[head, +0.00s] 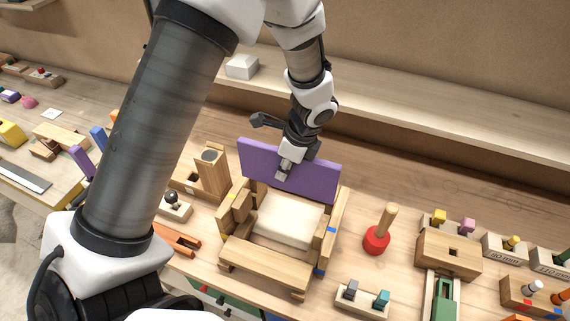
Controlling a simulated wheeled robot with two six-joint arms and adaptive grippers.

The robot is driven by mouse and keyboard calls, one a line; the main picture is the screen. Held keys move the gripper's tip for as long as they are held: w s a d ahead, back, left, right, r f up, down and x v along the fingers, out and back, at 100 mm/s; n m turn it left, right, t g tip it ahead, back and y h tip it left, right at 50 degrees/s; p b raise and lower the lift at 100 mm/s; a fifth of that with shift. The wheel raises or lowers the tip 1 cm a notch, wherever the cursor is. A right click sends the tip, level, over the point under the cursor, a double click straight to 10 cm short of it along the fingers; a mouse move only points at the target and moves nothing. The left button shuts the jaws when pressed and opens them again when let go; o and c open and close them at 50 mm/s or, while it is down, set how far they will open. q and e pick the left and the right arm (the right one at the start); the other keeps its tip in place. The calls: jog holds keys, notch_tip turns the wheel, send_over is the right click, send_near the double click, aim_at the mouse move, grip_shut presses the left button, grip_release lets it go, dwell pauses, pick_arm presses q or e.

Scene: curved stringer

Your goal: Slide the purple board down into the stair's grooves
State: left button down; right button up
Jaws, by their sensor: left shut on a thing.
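The purple board (310,180) stands on edge at the back of the wooden stair (265,262), between or just behind its two side pieces. My left gripper (285,170) is shut on the top middle part of the purple board. The board's lower edge is hidden behind the stair's cream block (290,220), so I cannot tell how deep it sits in the grooves. The board looks slightly tilted in the picture. My right gripper is not in view.
A red-based wooden peg (377,240) stands right of the stair. A wooden block with a round hole (211,172) stands to the left. Several small fixtures fill the right side. A shelf (420,110) runs along the back, holding a white box (242,67).

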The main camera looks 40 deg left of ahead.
pick_arm(q)
jog(key=f, duration=0.1)
jog(key=f+b, duration=0.1)
jog(key=f, duration=0.1)
jog(key=shift+w+a+f, duration=0.25)
jog(key=shift+w, duration=0.1)
jog(key=shift+s+d+r, duration=0.15)
jog(key=shift+s, duration=0.05)
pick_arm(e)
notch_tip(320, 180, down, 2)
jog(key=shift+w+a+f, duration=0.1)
pick_arm(q)
jog(key=shift+w, duration=0.1)
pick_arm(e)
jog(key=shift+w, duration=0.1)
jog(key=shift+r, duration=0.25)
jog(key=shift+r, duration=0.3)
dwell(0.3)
pick_arm(q)
jog(key=shift+p, duration=0.4)
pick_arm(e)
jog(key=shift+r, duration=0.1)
pick_arm(q)
jog(key=shift+f+b, duration=5)
jog(key=shift+f, duration=1.9)
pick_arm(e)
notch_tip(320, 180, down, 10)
